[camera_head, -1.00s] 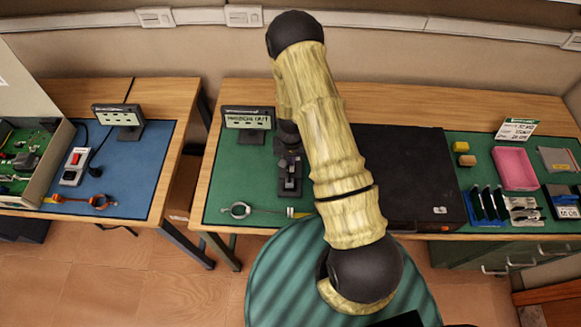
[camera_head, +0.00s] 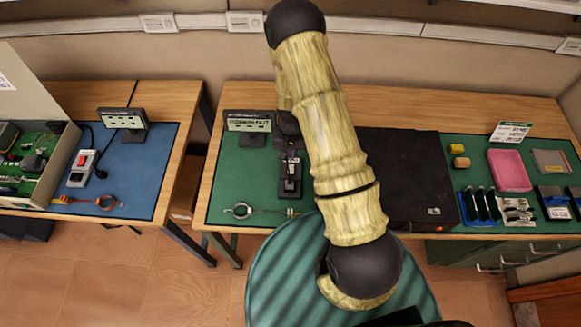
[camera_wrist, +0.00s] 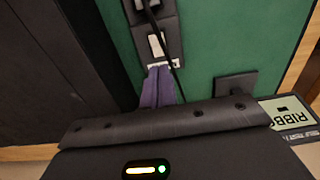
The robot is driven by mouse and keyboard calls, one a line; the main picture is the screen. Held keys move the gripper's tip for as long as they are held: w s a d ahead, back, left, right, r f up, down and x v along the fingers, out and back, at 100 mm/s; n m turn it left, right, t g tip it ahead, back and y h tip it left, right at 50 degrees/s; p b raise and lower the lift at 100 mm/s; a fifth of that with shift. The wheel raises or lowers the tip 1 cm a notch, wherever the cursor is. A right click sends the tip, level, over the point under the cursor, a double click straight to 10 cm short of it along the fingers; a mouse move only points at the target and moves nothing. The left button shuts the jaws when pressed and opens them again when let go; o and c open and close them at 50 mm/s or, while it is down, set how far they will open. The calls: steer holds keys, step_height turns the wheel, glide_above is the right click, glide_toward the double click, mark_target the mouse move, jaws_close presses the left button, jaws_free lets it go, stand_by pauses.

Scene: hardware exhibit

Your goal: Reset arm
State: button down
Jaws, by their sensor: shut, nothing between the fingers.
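My gripper (camera_wrist: 158,85) shows in the wrist view as narrow purple fingers together, with nothing held between them. They point toward a dark device (camera_wrist: 156,42) with a pale part and a black cable on the green mat (camera_wrist: 222,50). Whether the fingertips touch it I cannot tell. In the head view, my arm reaches from the front up over the middle table. Its end is low behind my arm links, over the dark device (camera_head: 290,178), and mostly hidden.
A black case (camera_head: 412,170) is to the right, then a pink tray (camera_head: 509,170). A teal round surface (camera_head: 275,285) stands in front. The left table holds an open box (camera_head: 55,185).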

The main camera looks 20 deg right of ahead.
steer(key=shift+r, duration=0.4)
steer(key=s+r+n+t+b, duration=0.1)
steer(key=s+r+b, duration=0.1)
steer(key=s+r, duration=0.5)
steer(key=s+r+n+t+b, duration=0.1)
steer(key=s+r, duration=0.6)
steer(key=r, duration=1)
steer(key=shift+s+r+n+t+b, duration=0.2)
steer(key=shift+r+n+t+b, duration=0.1)
steer(key=shift+n+b, duration=0.45)
